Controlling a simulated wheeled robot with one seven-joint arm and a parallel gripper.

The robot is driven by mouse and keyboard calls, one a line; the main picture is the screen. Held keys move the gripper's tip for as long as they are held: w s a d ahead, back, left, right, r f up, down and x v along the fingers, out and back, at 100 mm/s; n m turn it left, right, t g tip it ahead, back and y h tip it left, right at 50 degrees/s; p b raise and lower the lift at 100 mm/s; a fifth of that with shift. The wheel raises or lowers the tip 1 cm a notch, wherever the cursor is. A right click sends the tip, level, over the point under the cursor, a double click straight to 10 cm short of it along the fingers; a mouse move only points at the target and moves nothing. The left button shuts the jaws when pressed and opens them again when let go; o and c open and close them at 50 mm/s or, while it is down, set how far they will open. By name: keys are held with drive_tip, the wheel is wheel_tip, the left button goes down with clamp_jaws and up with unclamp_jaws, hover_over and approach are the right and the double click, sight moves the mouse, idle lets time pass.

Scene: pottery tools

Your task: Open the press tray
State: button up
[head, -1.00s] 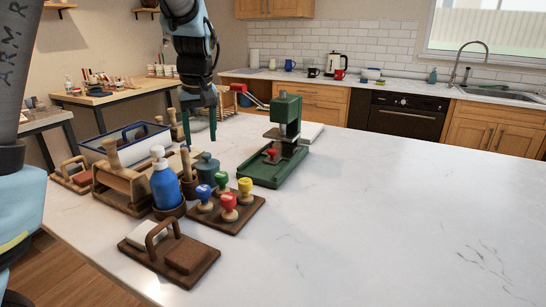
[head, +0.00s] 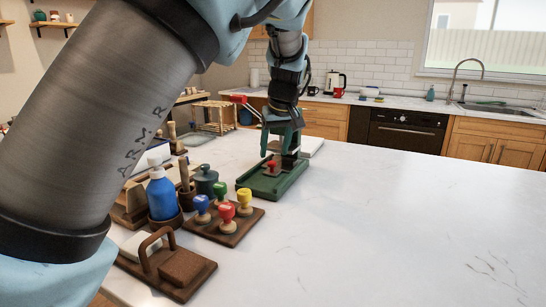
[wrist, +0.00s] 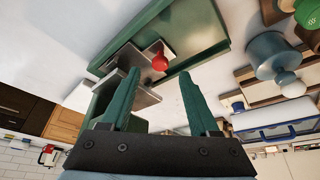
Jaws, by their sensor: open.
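The green press (head: 272,184) stands on the white counter in the middle of the head view, its upper part partly hidden behind my arm. Its metal tray with a red knob (head: 271,165) sits low on the green base. In the wrist view the red knob (wrist: 160,62) and the grey metal tray (wrist: 135,75) lie beyond my fingertips. My gripper (wrist: 160,85) is open and empty, with its green fingers apart. The knob lies ahead of the gap between them, and I cannot tell whether anything touches. In the head view my gripper (head: 282,130) is at the press's upper part.
A stamp holder (head: 230,238) with several coloured stamps stands left of the press. A blue bottle (head: 162,195), a grey-green jar (head: 206,180) and a brown block tray (head: 170,275) are nearby. The counter to the right is clear.

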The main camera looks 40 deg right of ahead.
sight(272, 162)
drive_tip(key=shift+x, duration=1.95)
drive_tip(key=shift+c, duration=0.4)
clamp_jaws()
